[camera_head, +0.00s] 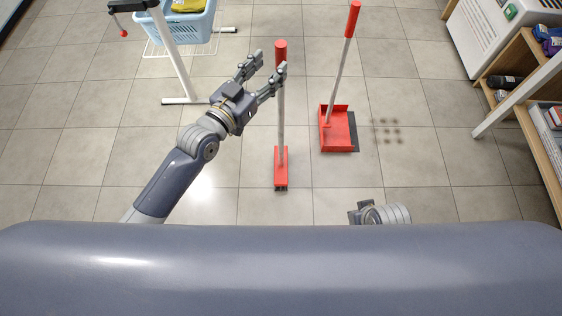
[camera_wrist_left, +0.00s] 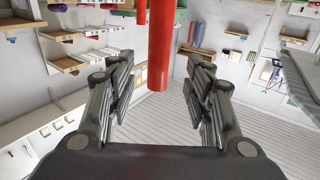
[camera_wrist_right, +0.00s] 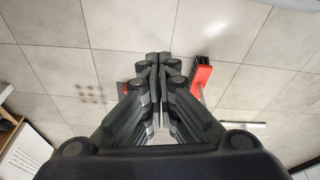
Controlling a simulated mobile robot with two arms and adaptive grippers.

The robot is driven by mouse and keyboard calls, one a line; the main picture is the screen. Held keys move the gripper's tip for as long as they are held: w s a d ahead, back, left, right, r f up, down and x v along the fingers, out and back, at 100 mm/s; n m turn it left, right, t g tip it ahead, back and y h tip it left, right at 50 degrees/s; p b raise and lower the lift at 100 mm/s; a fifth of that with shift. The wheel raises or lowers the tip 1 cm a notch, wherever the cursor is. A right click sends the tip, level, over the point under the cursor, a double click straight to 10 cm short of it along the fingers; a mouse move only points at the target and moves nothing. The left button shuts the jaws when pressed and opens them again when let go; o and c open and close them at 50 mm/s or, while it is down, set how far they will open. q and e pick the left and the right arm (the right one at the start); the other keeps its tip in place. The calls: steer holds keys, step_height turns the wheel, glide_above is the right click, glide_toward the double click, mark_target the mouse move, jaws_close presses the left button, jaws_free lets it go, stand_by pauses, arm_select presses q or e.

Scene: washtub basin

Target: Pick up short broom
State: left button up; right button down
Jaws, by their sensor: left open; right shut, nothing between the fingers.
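The short broom stands upright on the floor, with a red head (camera_head: 280,168), a grey pole and a red grip (camera_head: 281,50) on top. My left gripper (camera_head: 270,63) is open at the height of the grip, and one fingertip overlaps the pole in the head view. In the left wrist view the red grip (camera_wrist_left: 161,45) appears between the open fingers (camera_wrist_left: 160,75), seemingly just beyond their tips; contact cannot be told. My right gripper (camera_wrist_right: 158,65) is shut and empty, facing the floor. The broom head (camera_wrist_right: 203,75) shows beside it in the right wrist view.
A red dustpan (camera_head: 338,140) with a long upright handle stands right of the broom. Dark spots (camera_head: 387,131) mark the floor beside it. A blue basket (camera_head: 188,28) on a stand is at upper left, shelves (camera_head: 535,85) at right.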

mark_target(277, 59)
arm_select(q)
steer(key=b+x, duration=0.1)
steer(key=x, duration=0.4)
steer(key=shift+w+d+f, duration=0.1)
steer(key=shift+w+d, duration=0.15)
steer(key=shift+w, duration=0.05)
arm_select(e)
steer(key=v, duration=0.4)
steer(key=shift+w+r, duration=0.15)
steer(key=shift+w, duration=0.2)
arm_select(q)
jaws_close()
